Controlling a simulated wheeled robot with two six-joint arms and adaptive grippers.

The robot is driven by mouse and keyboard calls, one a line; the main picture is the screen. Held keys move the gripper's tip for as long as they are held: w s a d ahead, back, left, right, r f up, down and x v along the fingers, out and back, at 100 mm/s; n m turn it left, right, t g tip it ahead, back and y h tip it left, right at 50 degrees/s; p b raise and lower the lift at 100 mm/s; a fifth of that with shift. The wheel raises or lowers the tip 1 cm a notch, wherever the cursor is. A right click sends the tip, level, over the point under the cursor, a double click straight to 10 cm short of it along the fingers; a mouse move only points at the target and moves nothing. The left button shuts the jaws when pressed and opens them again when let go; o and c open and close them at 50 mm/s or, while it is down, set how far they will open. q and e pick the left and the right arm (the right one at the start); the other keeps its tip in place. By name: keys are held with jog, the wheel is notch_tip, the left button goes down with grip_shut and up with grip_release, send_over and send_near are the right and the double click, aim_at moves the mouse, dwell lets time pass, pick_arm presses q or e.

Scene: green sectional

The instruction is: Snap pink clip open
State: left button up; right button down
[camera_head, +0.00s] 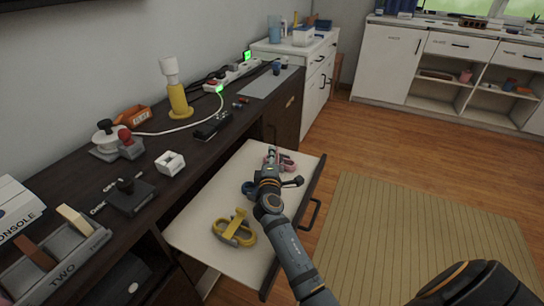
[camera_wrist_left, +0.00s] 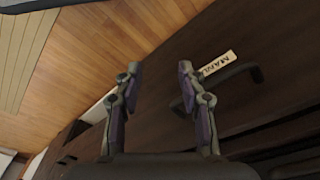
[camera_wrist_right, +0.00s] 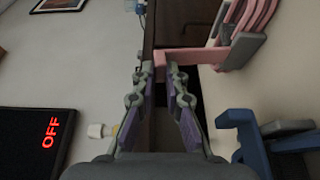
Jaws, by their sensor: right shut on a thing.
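The pink clip (camera_head: 287,163) lies in the open drawer (camera_head: 195,222), toward its far end. In the right wrist view the pink clip (camera_wrist_right: 240,42) is at the upper right, with a pink bar reaching left to my fingertips. My right gripper (camera_head: 271,154) reaches over the drawer; in its wrist view the gripper (camera_wrist_right: 160,66) is shut on the end of that bar. The gripper partly hides the clip in the head view. My left gripper (camera_wrist_left: 160,72) is open and empty, its fingers apart, near a dark drawer front; the head view does not show it.
A blue clip (camera_wrist_right: 250,140) lies close beside my right gripper. A yellow clip (camera_head: 234,229) lies nearer in the drawer. Open floor lies right of the drawer.

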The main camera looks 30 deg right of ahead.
jog(key=shift+a+f, duration=0.1)
jog(key=shift+f, duration=0.25)
jog(key=c, duration=1.4)
grip_release()
jog(key=shift+r, duration=0.1)
